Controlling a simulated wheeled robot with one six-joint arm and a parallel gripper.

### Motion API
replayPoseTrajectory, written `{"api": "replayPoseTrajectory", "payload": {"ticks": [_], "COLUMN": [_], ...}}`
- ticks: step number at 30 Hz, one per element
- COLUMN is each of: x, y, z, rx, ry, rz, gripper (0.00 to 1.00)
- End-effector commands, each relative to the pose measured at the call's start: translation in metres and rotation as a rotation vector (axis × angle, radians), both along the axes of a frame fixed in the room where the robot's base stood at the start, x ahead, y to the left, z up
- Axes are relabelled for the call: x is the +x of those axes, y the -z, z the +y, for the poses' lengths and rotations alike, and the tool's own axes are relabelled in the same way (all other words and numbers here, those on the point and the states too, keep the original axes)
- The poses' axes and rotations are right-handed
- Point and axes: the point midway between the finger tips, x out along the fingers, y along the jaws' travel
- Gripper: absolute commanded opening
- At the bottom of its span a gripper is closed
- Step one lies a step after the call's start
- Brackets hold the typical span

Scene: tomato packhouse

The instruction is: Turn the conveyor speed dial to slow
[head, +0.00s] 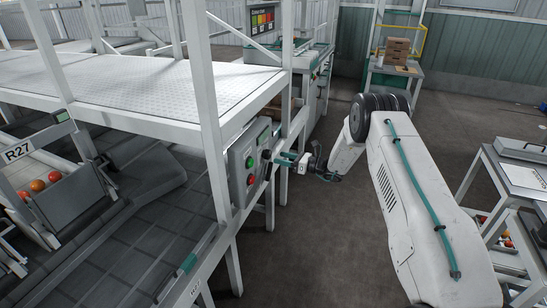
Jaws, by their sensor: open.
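The grey control box (247,163) is mounted on the white frame of the conveyor. It has a small display (264,135), a green button (250,162) and a red button (251,179). A small dark knob, apparently the speed dial (266,155), sits on the right side of its face. My gripper (279,158) is open, with its teal fingers pointing left at the dial. The fingertips are at or very close to the dial; I cannot tell whether they touch it. The dial's pointer and markings are too small to read.
A white perforated conveyor deck (130,80) and its posts stand left of the box. A steel table (510,175) stands at the right. Boxes (397,50) sit on a stand at the back. The floor (325,240) below my arm is clear.

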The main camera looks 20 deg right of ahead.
Motion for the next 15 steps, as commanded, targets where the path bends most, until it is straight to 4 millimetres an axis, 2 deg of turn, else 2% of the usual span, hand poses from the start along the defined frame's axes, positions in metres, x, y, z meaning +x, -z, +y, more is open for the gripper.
{"api": "replayPoseTrajectory", "payload": {"ticks": [3,7,15], "x": [0.011,0.021,0.027], "y": [0.001,0.000,0.000], "z": [0.017,0.030,0.039], "rx": [0.000,-0.002,-0.001], "ry": [-0.002,-0.001,0.000], "rz": [-0.001,-0.001,-0.001], "gripper": [0.59,0.59,0.59]}}
